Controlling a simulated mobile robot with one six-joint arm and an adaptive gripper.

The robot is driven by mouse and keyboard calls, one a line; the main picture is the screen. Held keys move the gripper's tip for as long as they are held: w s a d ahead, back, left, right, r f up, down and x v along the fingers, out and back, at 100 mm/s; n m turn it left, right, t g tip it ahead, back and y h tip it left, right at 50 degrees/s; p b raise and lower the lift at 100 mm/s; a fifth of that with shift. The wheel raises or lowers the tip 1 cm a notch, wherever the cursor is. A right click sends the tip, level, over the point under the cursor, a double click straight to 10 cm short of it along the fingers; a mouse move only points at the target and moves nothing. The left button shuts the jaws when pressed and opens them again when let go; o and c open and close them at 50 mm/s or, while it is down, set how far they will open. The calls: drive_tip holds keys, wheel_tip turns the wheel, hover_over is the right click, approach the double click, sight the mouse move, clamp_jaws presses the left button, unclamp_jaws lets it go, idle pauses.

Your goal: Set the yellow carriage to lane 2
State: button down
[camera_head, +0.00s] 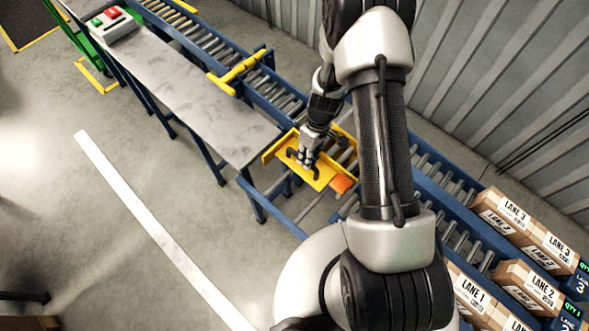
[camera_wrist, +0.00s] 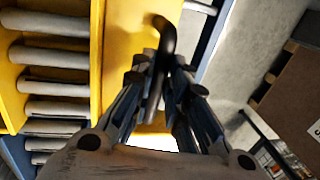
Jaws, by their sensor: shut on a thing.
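The yellow carriage (camera_head: 323,178) sits across the conveyor between the infeed rollers and the lanes, with an orange block at its right end. Its yellow plate (camera_wrist: 128,40) and rollers show in the wrist view. A black bent handle (camera_wrist: 166,38) rises from the plate. My gripper (camera_head: 304,163) is over the carriage, with its fingers closed around the handle in the wrist view. I cannot tell which lane the carriage lines up with, as my arm covers part of the lanes.
Cartons marked lane 1 (camera_head: 470,297), lane 2 (camera_head: 532,284) and lane 3 (camera_head: 517,217) stand at the lower right. A yellow bar (camera_head: 240,69) crosses the infeed conveyor. A grey table (camera_head: 190,90) with a button box (camera_head: 108,24) stands left. A ribbed wall (camera_head: 500,80) is behind.

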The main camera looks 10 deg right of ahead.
drive_tip(key=shift+w+d, duration=0.65)
drive_tip(key=shift+d, duration=0.25)
drive_tip(key=c, duration=1.6)
unclamp_jaws()
drive_tip(key=shift+o, duration=0.2)
wheel_tip(320, 180, up, 12)
drive_tip(key=w+d, duration=0.1)
drive_tip(key=d, duration=0.1)
drive_tip(key=shift+w, duration=0.15)
drive_tip(key=shift+a, duration=0.1)
